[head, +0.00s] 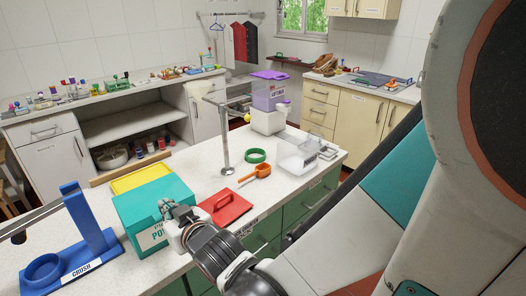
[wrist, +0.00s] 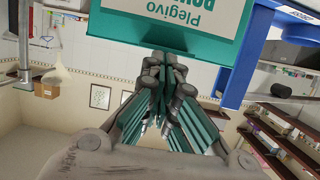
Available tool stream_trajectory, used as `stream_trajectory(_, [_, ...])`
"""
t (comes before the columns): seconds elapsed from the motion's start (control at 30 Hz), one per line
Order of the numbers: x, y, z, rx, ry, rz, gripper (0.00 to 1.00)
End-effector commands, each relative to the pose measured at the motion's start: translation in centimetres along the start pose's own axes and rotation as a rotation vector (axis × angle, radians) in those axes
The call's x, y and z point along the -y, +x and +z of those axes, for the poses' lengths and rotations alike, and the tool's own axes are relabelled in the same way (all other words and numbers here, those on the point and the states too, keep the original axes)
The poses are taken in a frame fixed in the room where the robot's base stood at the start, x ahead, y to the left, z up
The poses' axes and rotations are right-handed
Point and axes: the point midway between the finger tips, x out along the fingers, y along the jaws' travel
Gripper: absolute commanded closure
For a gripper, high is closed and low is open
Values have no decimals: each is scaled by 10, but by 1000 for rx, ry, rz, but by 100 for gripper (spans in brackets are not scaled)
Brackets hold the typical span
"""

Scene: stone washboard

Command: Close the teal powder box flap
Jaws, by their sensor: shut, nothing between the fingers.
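The teal powder box (head: 130,213) stands on the white counter at the lower left, with a white label on its front. In the wrist view the box (wrist: 222,45) appears upside down, with its label reading "Plegivo". A yellow panel (head: 141,178) shows just behind the box's teal top; I cannot tell whether it belongs to the box or what position the flap has. My gripper (head: 167,208) is at the box's front right side, fingers shut and empty. In the wrist view its fingertips (wrist: 160,62) are close to the box's teal edge; contact is unclear.
A blue crusher stand (head: 90,228) is left of the box. A red panel with a handle (head: 226,207) lies to its right.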

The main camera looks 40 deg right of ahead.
Motion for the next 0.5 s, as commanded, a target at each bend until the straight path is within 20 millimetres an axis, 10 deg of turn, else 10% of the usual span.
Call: stream_trajectory(0.5, [-1,-2,10,13,2,2,100])
